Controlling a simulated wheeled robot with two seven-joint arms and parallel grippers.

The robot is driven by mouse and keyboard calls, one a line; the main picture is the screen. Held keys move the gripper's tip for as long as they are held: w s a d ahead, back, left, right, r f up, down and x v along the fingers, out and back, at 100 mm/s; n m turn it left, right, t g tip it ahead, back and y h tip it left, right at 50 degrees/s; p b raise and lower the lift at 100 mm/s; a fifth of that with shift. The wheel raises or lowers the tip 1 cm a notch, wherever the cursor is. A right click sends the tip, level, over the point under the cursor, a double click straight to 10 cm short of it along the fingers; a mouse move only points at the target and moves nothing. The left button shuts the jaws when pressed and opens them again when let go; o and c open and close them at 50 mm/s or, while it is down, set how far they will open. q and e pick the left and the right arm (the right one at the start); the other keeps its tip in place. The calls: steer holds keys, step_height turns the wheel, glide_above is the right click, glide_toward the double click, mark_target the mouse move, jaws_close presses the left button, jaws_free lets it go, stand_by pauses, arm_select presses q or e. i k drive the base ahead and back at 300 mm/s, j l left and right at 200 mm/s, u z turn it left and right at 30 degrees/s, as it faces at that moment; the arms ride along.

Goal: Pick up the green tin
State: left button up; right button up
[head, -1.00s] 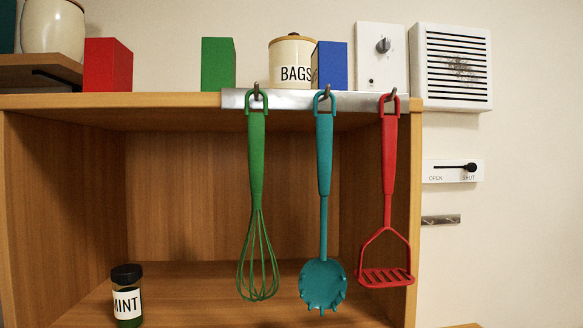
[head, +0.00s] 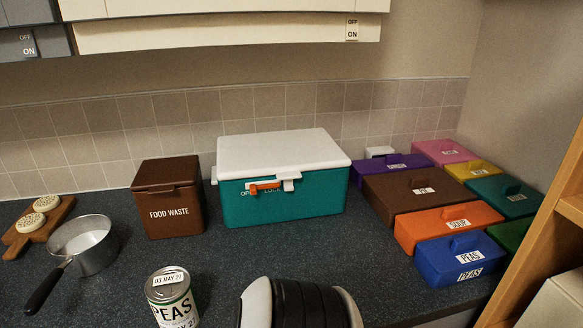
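A tin (head: 173,298) stands upright on the dark counter at the bottom, left of the middle. It has a metal lid, a white label reading PEAS with a thin green band, and a date sticker reading 03 MAY 21. Its base is cut off by the frame's lower edge. It is the only tin I see. A white and black part of my own arm shows at the bottom middle, right of the tin and apart from it in the picture. Neither gripper's fingers are in view.
A saucepan (head: 84,246) and a board (head: 22,236) are at left. A brown food waste bin (head: 170,215) and a teal cool box (head: 283,197) stand behind the tin. Several lidded boxes, such as a blue one (head: 440,262), fill the right. Counter between the tin and bin is clear.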

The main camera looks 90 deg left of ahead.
mark_target(170, 295)
steer(key=u, duration=0.95)
steer(key=j+u, duration=0.1)
steer(key=u, duration=0.35)
steer(key=k+j+u, duration=0.1)
steer(key=u, duration=0.85)
steer(key=j+u, duration=0.1)
steer(key=u, duration=0.85)
